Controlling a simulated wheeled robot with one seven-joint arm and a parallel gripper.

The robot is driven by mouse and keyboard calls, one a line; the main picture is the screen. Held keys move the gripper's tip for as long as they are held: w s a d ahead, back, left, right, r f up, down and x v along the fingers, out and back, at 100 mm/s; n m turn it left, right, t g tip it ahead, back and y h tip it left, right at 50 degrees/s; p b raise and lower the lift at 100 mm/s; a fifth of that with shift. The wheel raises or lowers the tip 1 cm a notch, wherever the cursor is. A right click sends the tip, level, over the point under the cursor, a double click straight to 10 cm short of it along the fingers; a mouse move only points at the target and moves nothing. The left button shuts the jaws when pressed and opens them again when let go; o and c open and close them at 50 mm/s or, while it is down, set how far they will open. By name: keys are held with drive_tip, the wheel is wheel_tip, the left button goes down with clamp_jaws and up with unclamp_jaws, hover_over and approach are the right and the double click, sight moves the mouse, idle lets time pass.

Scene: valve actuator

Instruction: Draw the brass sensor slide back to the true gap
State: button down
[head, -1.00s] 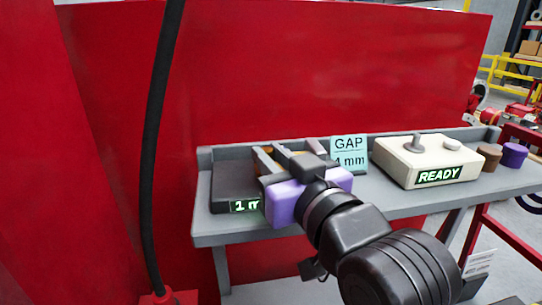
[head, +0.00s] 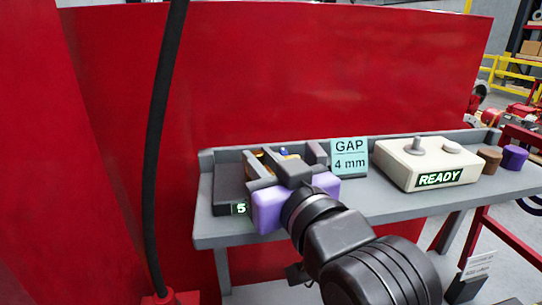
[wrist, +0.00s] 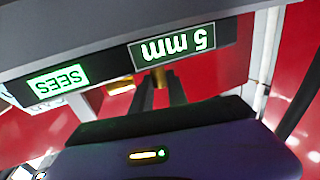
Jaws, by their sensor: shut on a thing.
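The dark gauge housing (head: 229,187) sits on the grey bench. Its readout (wrist: 172,45) says 5 mm, upside down in the wrist view, beside a lit green SEES label (wrist: 58,80). A teal card (head: 349,158) reads GAP 4 mm.
A cream box (head: 432,163) with a READY display and two knobs stands right of the card. Brown (head: 490,158) and purple (head: 515,158) cylinders stand at the bench's right end. A red wall rises behind, and a black cable (head: 155,130) hangs at the left.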

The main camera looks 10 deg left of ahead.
drive_tip(key=c, duration=1.6)
unclamp_jaws()
drive_tip(key=shift+d, duration=0.1)
drive_tip(key=b+v, duration=0.1)
drive_tip(key=v, duration=0.6)
drive_tip(key=shift+s+d+b, duration=0.15)
drive_tip(key=shift+s+b, duration=0.15)
drive_tip(key=shift+b, duration=0.05)
